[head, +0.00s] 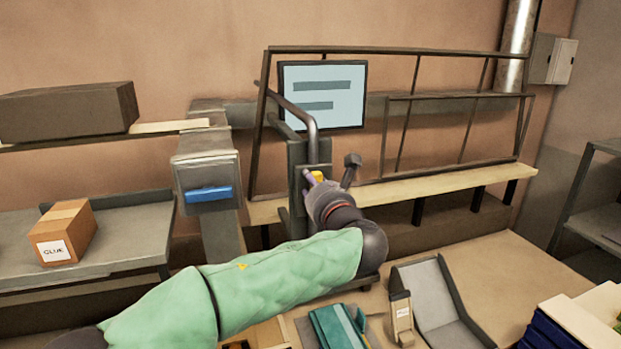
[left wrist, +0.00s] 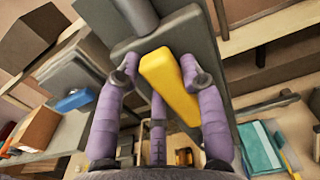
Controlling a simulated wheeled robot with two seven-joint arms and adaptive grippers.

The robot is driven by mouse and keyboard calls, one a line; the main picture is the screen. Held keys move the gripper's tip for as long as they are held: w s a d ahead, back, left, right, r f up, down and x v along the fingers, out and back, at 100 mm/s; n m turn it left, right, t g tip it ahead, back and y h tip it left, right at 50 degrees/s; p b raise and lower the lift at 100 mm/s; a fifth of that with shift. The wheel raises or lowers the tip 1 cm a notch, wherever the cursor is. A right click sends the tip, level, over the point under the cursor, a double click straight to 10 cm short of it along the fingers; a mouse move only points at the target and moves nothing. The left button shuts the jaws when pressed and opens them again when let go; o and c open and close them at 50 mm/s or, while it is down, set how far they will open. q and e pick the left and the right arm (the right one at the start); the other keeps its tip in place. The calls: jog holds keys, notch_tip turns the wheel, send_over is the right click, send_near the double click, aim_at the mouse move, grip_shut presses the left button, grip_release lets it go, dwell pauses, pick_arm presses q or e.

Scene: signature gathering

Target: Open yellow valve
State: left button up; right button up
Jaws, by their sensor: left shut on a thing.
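The yellow valve handle (left wrist: 168,82) is a long bar on a dark grey block in the left wrist view, lying between my purple fingers. In the head view only a small part of the yellow valve (head: 316,176) shows, below a bent grey pipe (head: 313,140). My left gripper (left wrist: 158,85) is shut on the yellow valve handle, with fingers on both sides of it. In the head view my left gripper (head: 322,185) reaches the valve at the end of the green-sleeved arm and hides most of it. My right gripper is not in view.
A monitor (head: 325,92) stands behind the pipe, with a metal frame to its right. A grey box with a blue front (head: 208,193) stands left of the valve. A glue carton (head: 64,232) rests on the left shelf. A teal object (head: 338,327) and a grey tray (head: 432,295) lie below.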

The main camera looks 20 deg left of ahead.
pick_arm(q)
jog(key=shift+d+r, duration=0.1)
jog(key=shift+r, duration=0.1)
jog(key=o, duration=1)
jog(key=shift+o, duration=0.7)
jog(key=shift+w+d+f, duration=0.1)
jog(key=shift+d, duration=0.05)
jog(key=shift+s+d, duration=0.15)
jog(key=shift+s, duration=0.25)
jog(key=v, duration=1.1)
jog(key=shift+d, duration=0.15)
